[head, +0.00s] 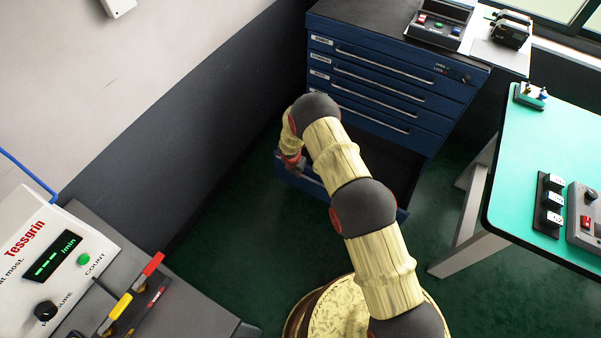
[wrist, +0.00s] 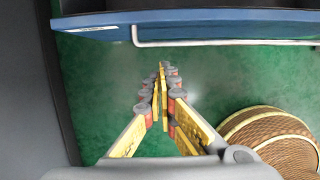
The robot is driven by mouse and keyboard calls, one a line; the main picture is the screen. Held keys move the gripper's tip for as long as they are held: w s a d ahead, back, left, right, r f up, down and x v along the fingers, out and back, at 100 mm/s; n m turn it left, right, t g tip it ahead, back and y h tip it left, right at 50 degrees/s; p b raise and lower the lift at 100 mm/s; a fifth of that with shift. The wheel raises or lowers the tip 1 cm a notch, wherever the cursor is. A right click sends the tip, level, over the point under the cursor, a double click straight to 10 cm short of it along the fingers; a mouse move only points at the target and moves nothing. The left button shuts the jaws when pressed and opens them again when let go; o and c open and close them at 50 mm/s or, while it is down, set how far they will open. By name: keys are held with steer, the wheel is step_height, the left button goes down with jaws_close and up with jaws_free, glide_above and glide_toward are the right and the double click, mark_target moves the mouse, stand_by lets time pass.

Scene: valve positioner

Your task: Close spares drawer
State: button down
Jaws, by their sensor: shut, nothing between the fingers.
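The blue tool cabinet (head: 385,85) stands against the back wall with several upper drawers shut. Its lowest drawer (head: 312,184) is pulled out towards me; I take it to be the spares drawer, but its label is too small to read. My arm hides much of its front in the head view. In the wrist view the drawer front (wrist: 100,22) crosses the top, with a pale bar handle (wrist: 225,42). My gripper (wrist: 163,68) is shut and empty. Its fingers point towards the drawer front over the green floor; I see no contact.
The dark lower wall (head: 220,120) runs close along the left of the drawer. A green-topped table (head: 530,185) stands at the right, its leg near the cabinet. A grey bench (head: 185,305) with a Tessgrin instrument is at lower left. Green floor lies open between.

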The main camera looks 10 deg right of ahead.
mark_target(304, 177)
steer(key=b+x, duration=0.1)
steer(key=x, duration=0.2)
steer(key=w+d+b+x, duration=0.1)
steer(key=x, duration=0.2)
steer(key=b+x, duration=0.1)
steer(key=x, duration=0.2)
steer(key=shift+w+d+r+b, duration=0.1)
steer(key=shift+w+d+b, duration=0.15)
steer(key=shift+w+b, duration=0.15)
steer(key=shift+w+d+r, duration=0.15)
steer(key=shift+w+d, duration=0.3)
steer(key=shift+w, duration=0.2)
